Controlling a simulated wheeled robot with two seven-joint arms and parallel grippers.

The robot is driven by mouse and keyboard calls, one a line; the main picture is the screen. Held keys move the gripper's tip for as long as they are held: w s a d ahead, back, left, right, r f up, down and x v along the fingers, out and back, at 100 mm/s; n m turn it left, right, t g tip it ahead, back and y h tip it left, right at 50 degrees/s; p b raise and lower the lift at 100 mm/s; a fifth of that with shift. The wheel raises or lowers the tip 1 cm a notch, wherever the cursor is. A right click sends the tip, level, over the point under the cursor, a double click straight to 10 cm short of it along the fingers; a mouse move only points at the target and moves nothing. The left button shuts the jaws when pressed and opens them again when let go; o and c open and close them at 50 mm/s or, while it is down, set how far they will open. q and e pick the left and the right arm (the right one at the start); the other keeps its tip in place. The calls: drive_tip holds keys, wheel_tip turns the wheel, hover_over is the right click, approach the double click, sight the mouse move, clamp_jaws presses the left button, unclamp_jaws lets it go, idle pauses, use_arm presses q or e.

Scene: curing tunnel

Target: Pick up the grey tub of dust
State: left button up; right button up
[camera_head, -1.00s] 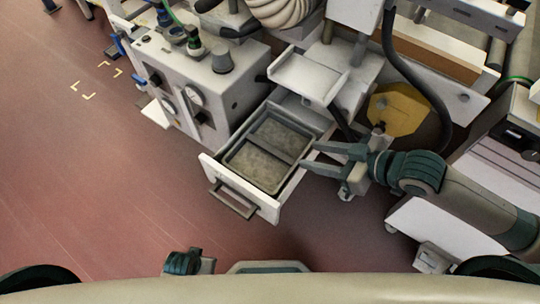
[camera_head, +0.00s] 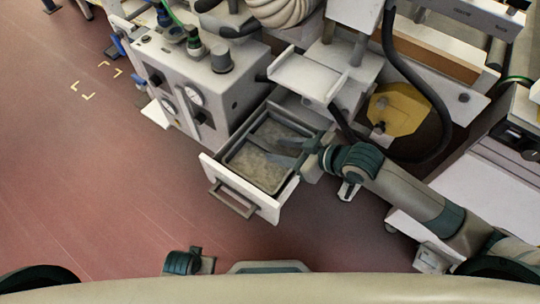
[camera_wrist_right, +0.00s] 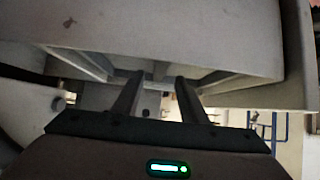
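The grey tub (camera_head: 244,181) of dust sits level inside the open white drawer (camera_head: 236,186), with pale dust in it and a bar across its middle. My right gripper (camera_head: 280,152) reaches over the drawer's right side, its fingers above the tub near the bar. Its fingers are apart with nothing visible between them, and whether they touch the tub cannot be told. The right wrist view shows the same gripper (camera_wrist_right: 157,80) with two separate fingers under a large grey surface.
A grey machine with gauges (camera_head: 205,85) stands left of the drawer. A white platform (camera_head: 303,77) overhangs behind the drawer. A yellow disc (camera_head: 398,108) and black hose (camera_head: 440,115) are to the right. Red floor in front is clear.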

sight(271, 149)
drive_tip(key=shift+x, duration=2.6)
drive_tip(key=shift+d+f, duration=0.15)
drive_tip(key=shift+f, duration=0.05)
clamp_jaws()
